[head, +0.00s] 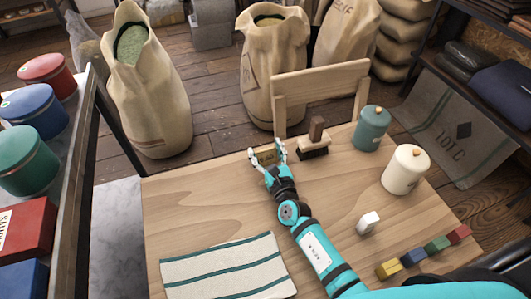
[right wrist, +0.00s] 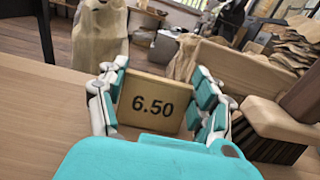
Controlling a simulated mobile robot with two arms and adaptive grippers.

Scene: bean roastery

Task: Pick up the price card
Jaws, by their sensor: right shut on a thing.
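The price card (right wrist: 152,103) is a small tan card marked "6.50", seen face-on between the fingers in the right wrist view. In the head view the price card (head: 266,157) shows as a small brown piece near the far edge of the wooden table (head: 200,210). My right gripper (head: 267,151) is shut on it, with one finger at each side edge; the gripper also fills the right wrist view (right wrist: 158,105). The card stands roughly upright; I cannot tell whether it touches the table. My left gripper is not in view.
A wooden-handled brush (head: 314,143) stands just right of the gripper. A teal canister (head: 371,130), a cream canister (head: 405,170), a white block (head: 369,222) and several coloured blocks (head: 437,244) are further right. A striped cloth (head: 228,268) lies at front left. The table's left part is clear.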

